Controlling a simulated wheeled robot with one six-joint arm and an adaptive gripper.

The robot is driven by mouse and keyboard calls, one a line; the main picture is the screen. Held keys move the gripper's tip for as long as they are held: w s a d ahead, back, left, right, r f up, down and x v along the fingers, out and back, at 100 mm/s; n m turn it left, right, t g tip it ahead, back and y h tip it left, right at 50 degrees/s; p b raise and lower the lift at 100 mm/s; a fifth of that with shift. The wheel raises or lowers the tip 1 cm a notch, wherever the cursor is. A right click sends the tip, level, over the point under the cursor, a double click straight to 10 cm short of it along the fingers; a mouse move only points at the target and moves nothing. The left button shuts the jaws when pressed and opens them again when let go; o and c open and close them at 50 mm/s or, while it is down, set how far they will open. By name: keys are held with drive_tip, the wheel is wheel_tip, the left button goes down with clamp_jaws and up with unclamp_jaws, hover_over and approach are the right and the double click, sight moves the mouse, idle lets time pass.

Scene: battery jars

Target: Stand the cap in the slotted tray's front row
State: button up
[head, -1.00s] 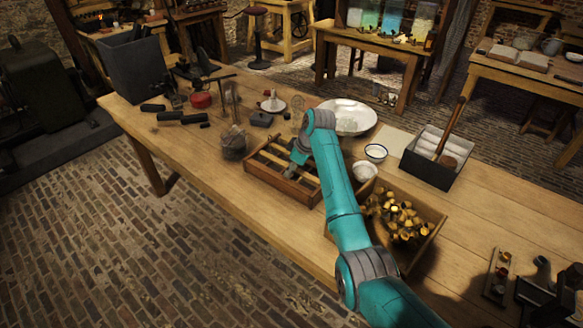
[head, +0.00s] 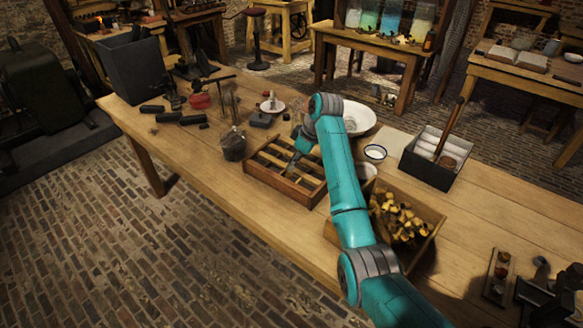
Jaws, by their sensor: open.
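The slotted tray (head: 271,190) is a wooden box with slats across it, on the long workbench left of my arm. My gripper (head: 291,170) is at the tray's right part, low over or among the slats. It is small and dark in the head view, and the wrist partly hides it. I cannot make out a separate cap at my fingertips or in the tray's front row. An open wooden box (head: 430,240) to the right holds several brass-yellow pieces (head: 402,215), which may be caps.
A dark jar (head: 233,145) stands left of the tray. A white basin (head: 361,117), a small bowl (head: 375,152) and a dark box with white rolls (head: 427,172) stand behind and right of my arm. The bench's front left is clear.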

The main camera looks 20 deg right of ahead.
drive_tip(key=v, duration=0.7)
drive_tip(key=shift+r, duration=0.2)
